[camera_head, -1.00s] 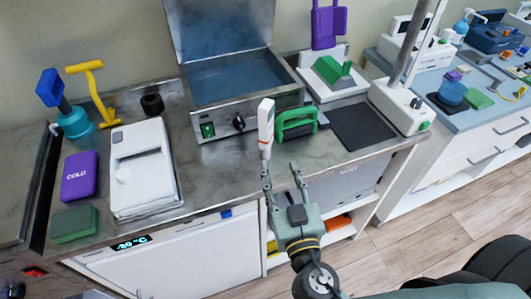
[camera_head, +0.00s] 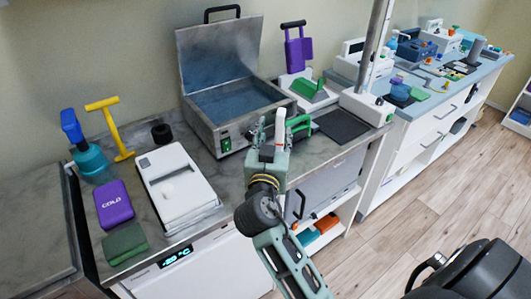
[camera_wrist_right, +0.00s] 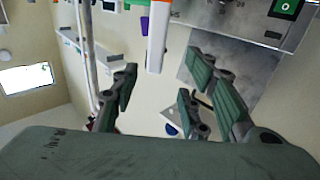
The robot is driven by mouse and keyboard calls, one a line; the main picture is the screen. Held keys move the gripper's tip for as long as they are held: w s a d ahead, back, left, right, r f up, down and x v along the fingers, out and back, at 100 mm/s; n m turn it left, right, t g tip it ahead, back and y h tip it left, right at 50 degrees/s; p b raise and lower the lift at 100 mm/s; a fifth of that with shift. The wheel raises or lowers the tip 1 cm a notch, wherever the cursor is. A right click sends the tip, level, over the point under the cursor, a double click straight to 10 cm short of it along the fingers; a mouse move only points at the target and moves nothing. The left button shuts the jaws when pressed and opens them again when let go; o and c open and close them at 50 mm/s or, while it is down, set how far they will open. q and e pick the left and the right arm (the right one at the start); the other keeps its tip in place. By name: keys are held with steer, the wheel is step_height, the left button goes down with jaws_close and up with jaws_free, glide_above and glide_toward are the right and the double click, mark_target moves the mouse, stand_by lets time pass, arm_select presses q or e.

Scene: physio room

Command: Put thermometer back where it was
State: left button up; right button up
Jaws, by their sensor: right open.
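The thermometer (camera_head: 281,122) is white with an orange-red lower part. It looks upright in the head view, at the front of the steel counter, just left of a green handle. My right gripper (camera_head: 270,124) is at the counter's front edge, with its open fingers overlapping the thermometer in this view. In the right wrist view the thermometer (camera_wrist_right: 157,38) shows as a white strip with an orange edge, beyond the open fingers (camera_wrist_right: 162,86). I see no grasp on it. Its lower end is partly hidden by the gripper. My left gripper is not in view.
An open steel water bath (camera_head: 235,103) stands behind the gripper. A white device (camera_head: 178,187) and a purple cold pack (camera_head: 114,204) lie left.

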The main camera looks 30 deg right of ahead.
mark_target(280, 122)
steer(key=x, duration=0.1)
steer(key=p+x, duration=0.1)
steer(key=x, duration=0.2)
steer(key=shift+d+p, duration=0.35)
steer(key=shift+d, duration=0.2)
steer(key=p+x, duration=0.1)
steer(key=x, duration=0.2)
steer(key=shift+w+r, duration=0.1)
steer(key=shift+w+d, duration=0.25)
steer(key=shift+a, duration=0.1)
steer(key=shift+c, duration=1.2)
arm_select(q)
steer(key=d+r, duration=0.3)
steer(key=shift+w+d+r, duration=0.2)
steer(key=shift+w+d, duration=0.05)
arm_select(e)
jaws_close()
